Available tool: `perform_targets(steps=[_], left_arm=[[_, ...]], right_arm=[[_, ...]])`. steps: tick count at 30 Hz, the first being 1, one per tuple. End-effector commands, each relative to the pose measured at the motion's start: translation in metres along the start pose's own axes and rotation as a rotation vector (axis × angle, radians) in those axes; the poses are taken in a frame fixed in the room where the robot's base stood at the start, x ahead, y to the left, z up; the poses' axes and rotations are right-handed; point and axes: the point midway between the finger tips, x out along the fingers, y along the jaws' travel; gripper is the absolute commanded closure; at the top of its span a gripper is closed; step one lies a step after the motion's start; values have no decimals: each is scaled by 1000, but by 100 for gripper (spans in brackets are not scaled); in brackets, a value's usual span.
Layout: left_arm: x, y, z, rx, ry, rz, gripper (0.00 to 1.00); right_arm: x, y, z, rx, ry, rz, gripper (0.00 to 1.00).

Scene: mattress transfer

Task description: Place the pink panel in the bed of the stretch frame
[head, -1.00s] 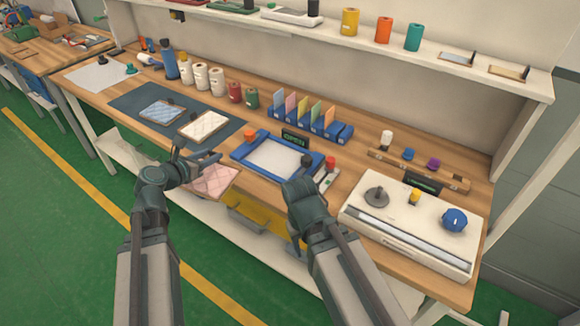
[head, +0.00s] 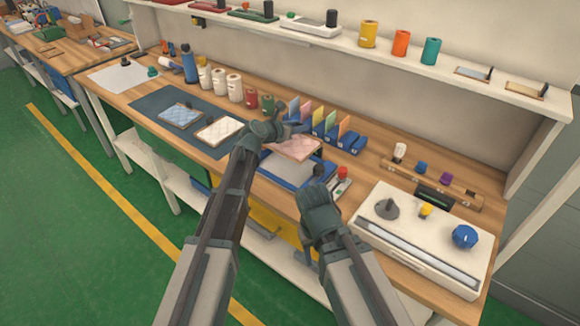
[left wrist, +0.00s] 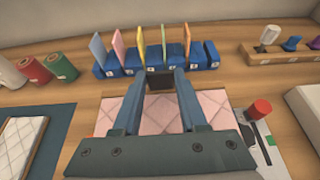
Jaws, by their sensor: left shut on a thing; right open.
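The pink quilted panel (head: 292,147) is held by my left gripper (head: 272,131) above the stretch frame. It also fills the lower middle of the left wrist view (left wrist: 190,105), where the jaws (left wrist: 160,82) are shut on a dark tab at its far edge. The blue stretch frame (head: 313,181) lies on the bench below, with its pale bed (head: 285,170) partly covered by the panel. I cannot tell the exact gap between panel and bed. My right gripper (head: 320,196) is near the bench's front edge, right of the frame; its fingertips are hidden, and it appears empty.
A blue rack with coloured cards (head: 335,143) stands behind the frame. Blue and cream panels lie on the dark mat (head: 150,104) at the left.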

Motion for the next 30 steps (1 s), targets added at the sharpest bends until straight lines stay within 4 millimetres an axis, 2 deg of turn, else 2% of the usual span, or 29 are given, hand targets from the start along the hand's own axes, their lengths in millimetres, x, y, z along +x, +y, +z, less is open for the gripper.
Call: perform_targets(steps=[7,15,18,25,30], left_arm=[[4,0,-12,0,0,1,100],[20,0,-50,0,0,1,100],[24,0,-59,0,0,1,100],[24,0,-60,0,0,1,100],[30,0,-75,0,0,1,100]], right_arm=[[13,-1,-1,0,0,0,50],[54,-5,-3,0,0,0,50],[63,-6,-4,0,0,0,50],[64,-6,-4,0,0,0,50],[81,-8,-5,0,0,0,50]])
